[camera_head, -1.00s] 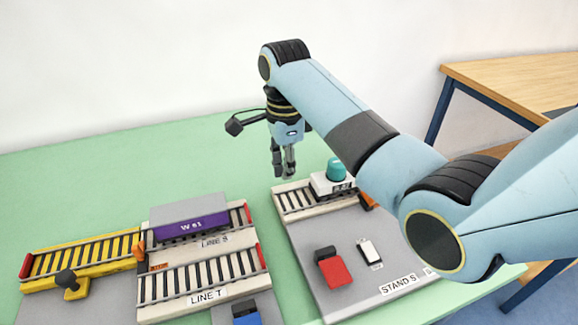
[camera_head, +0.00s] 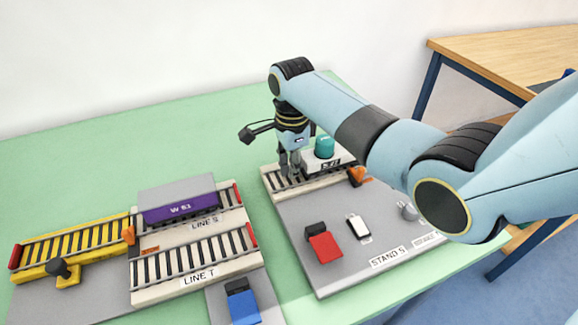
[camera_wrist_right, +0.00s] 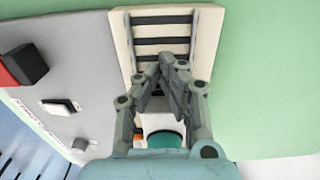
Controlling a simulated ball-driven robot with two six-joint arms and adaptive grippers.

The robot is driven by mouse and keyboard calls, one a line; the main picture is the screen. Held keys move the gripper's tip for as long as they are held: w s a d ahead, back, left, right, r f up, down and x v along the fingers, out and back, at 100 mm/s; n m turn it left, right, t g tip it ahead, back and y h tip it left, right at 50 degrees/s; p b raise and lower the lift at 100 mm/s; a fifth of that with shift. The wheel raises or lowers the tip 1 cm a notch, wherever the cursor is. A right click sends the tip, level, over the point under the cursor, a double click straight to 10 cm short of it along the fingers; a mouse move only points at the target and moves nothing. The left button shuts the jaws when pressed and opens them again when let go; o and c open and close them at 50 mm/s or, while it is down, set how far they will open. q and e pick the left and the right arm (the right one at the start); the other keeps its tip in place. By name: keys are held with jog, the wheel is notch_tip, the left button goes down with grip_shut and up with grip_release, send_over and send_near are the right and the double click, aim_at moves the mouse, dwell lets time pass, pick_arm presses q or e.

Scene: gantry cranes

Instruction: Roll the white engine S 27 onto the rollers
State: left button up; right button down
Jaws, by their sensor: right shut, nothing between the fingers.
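The white engine (camera_head: 328,162), with a teal cylinder on top, stands on the slatted track of Stand S, at its right part. The label on its side is too small to read surely. The bare rollers (camera_head: 276,183) of that track lie to its left. My right gripper (camera_head: 289,170) is shut and empty, pointing down just left of the engine, low over the track. In the right wrist view the shut fingers (camera_wrist_right: 166,64) are over the track, and partly hide the white engine (camera_wrist_right: 158,123). I cannot tell whether they touch it. My left gripper is not in view.
An orange stop (camera_head: 358,176) sits at the track's right side. Stand S also bears a red switch (camera_head: 324,245) and a white switch (camera_head: 358,227). To the left are Line S with purple wagon W 61 (camera_head: 181,208), Line T (camera_head: 196,264) and a yellow track (camera_head: 70,246).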

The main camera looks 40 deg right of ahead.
aim_at(314, 157)
jog(key=d+p, duration=0.1)
jog(key=s+d+p, duration=0.1)
jog(key=d, duration=0.1)
jog(key=d+p, duration=0.1)
jog(key=d, duration=0.1)
jog(key=shift+s+d+r+p, duration=0.1)
jog(key=shift+s+r+p, duration=0.05)
jog(key=shift+r+p, duration=0.25)
jog(key=d, duration=0.2)
jog(key=s+d+p, duration=0.1)
jog(key=d, duration=0.4)
jog(key=shift+s+f+p, duration=0.3)
jog(key=shift+p, duration=0.1)
jog(key=shift+d+f, duration=0.1)
jog(key=shift+d, duration=0.05)
